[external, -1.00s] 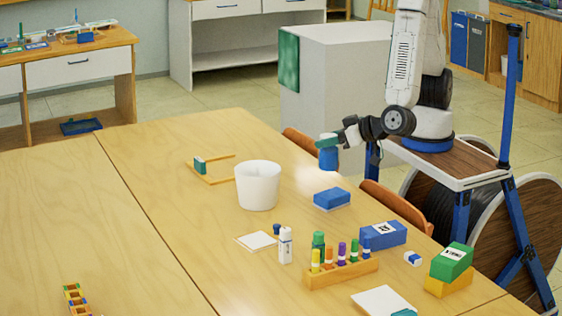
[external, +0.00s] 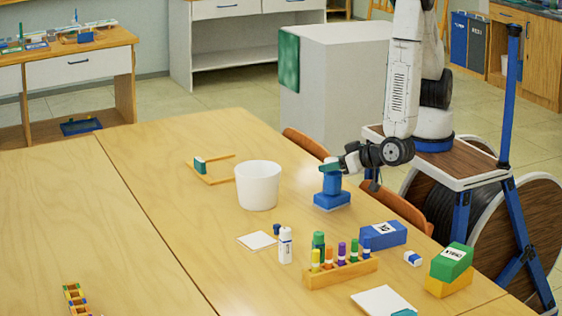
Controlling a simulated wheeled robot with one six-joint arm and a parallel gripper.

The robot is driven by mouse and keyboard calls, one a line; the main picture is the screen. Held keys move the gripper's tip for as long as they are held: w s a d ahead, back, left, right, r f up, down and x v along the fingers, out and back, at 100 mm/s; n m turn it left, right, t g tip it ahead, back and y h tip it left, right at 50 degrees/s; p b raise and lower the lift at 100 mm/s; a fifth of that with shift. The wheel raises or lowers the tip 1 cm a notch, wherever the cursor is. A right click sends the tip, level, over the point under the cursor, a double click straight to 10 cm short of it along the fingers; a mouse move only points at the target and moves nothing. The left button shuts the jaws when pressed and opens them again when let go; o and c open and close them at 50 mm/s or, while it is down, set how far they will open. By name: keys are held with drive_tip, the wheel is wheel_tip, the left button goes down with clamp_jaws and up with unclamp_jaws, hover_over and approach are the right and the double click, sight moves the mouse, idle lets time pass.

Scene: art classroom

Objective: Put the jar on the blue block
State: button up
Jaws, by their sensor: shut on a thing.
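The jar (external: 332,184) is a small blue cylinder with a green top. It is upright, directly above the blue block (external: 332,201), and its lower end appears to touch the block's top. The block is a low blue box with a pale lower edge, lying on the wooden table. My gripper (external: 334,167) is shut on the jar near its top, coming in from the right. The fingers are small in this view and partly hide the jar's upper part.
A white bucket (external: 257,187) stands just left of the block. A marker rack (external: 341,273), a white glue bottle (external: 285,245) and a blue box (external: 383,235) are nearer the front. Chairs (external: 403,210) line the table's right edge. The table's left side is mostly clear.

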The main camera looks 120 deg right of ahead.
drive_tip(key=shift+f, duration=0.1)
drive_tip(key=o, duration=1.2)
